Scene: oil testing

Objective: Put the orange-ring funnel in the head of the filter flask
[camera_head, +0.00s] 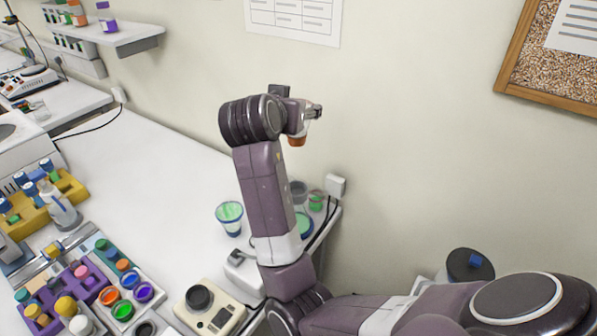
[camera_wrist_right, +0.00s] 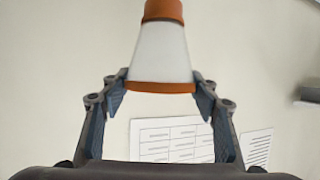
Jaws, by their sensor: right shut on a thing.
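My right gripper (camera_head: 313,110) is high in front of the wall, above the back right part of the white table. It is shut on the orange-ring funnel (camera_head: 297,140), whose orange end points down in the head view. In the right wrist view the funnel (camera_wrist_right: 160,55) shows a pale translucent cone with an orange ring at each end. The fingers of the right gripper (camera_wrist_right: 160,95) sit on both sides of the wider ring. A clear bottle or flask (camera_head: 62,212) stands at the left; I cannot tell if it is the filter flask. My left gripper is out of view.
A cup with green contents (camera_head: 230,216) and a beige scale-like device (camera_head: 212,310) stand near my arm. Yellow (camera_head: 72,186) and purple racks with vials and paint-like pots fill the left front. A wall shelf (camera_head: 125,36) is at the back left. The middle of the table is clear.

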